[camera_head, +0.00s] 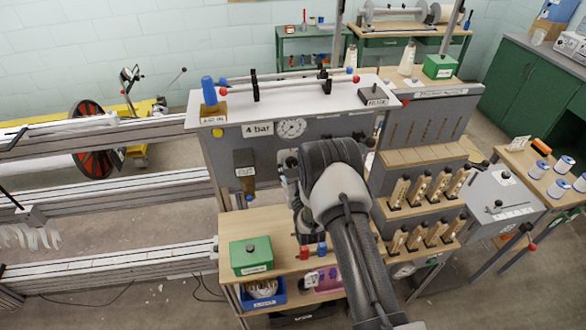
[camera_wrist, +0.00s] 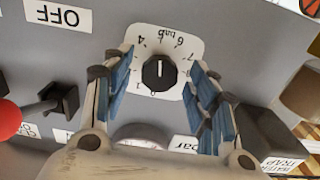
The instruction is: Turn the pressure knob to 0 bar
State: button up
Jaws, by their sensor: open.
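The pressure knob (camera_wrist: 159,72) is a black round knob with a white pointer line, on a white dial plate (camera_wrist: 183,32) in the wrist view. The plate's markings, including "bar", appear upside down. The pointer line runs up the picture, towards the "bar" side. My gripper (camera_wrist: 162,62) is open, with one blue-padded finger on each side of the knob and a visible gap to it. In the head view my arm hides the knob. A round gauge (camera_head: 291,128) with a "4 bar" label (camera_head: 257,130) is on the grey panel there.
In the wrist view an "OFF" label (camera_wrist: 57,15) and a red-ended lever (camera_wrist: 10,114) are at left, and a water trap label (camera_wrist: 284,164) at lower right. In the head view, a green box (camera_head: 250,256) and wooden rack (camera_head: 420,180) are near my arm.

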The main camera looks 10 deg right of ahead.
jog(key=c, duration=1.1)
jog(key=shift+o, duration=0.2)
jog(key=shift+n+b, duration=0.3)
jog(key=shift+b, duration=0.05)
